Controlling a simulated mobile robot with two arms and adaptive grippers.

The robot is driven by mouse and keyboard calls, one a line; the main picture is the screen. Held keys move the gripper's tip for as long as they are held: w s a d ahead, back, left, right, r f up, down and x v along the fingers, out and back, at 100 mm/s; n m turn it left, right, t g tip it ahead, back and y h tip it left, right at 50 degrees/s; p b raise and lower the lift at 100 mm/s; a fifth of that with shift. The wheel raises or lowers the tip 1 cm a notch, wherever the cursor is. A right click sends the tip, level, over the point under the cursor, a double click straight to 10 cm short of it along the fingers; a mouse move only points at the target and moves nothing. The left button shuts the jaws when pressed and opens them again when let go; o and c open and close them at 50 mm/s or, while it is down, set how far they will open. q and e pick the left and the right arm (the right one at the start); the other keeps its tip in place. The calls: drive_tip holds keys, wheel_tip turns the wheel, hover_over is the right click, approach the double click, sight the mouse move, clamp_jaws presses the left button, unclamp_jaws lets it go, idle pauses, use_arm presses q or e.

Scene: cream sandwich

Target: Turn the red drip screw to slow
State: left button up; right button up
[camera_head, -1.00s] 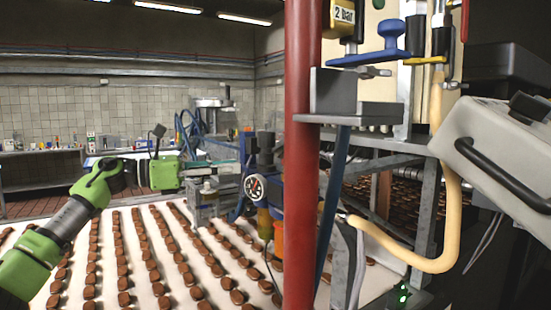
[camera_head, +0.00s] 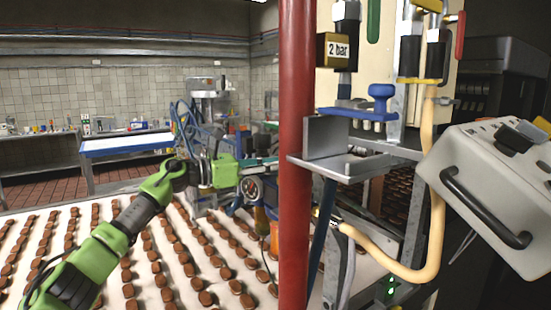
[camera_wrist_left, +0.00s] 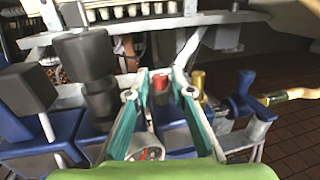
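The red drip screw (camera_wrist_left: 160,83) shows as a small red cap in the left wrist view, in the gap between my left fingertips. I cannot make it out in the head view. My left gripper (camera_wrist_left: 162,76) is open, with a teal finger on each side of the cap; I cannot tell whether they touch it. In the head view the left gripper (camera_head: 268,162) reaches right, over the round pressure gauge (camera_head: 250,188), close to the red post. The gauge also shows in the left wrist view (camera_wrist_left: 150,153), partly hidden by my gripper. My right gripper is not in view.
A red post (camera_head: 294,150) stands right of the gripper. A brass knob (camera_wrist_left: 198,80) and a blue valve (camera_wrist_left: 243,92) sit right of the screw. Black-capped parts (camera_wrist_left: 85,55) crowd its left. Rows of brown biscuits lie on the white belt (camera_head: 60,245) below.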

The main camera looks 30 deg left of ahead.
use_arm(q)
drive_tip(key=shift+w, duration=0.1)
clamp_jaws()
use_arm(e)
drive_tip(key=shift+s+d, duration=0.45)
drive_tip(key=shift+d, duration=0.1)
use_arm(q)
drive_tip(key=shift+n+t+y, duration=0.3)
drive_tip(key=shift+n+y, duration=0.1)
drive_tip(key=shift+y, duration=0.3)
drive_tip(key=shift+d+n+y+p, duration=0.15)
drive_tip(key=shift+n+y+p, duration=0.15)
drive_tip(key=shift+y, duration=0.1)
drive_tip(key=shift+r+n+t+y+p, duration=0.25)
drive_tip(key=shift+n+t+y+p, duration=0.35)
drive_tip(key=shift+p, duration=0.6)
drive_tip(key=shift+f+y+p, duration=0.2)
drive_tip(key=shift+y+p, duration=0.2)
drive_tip(key=shift+p, duration=0.1)
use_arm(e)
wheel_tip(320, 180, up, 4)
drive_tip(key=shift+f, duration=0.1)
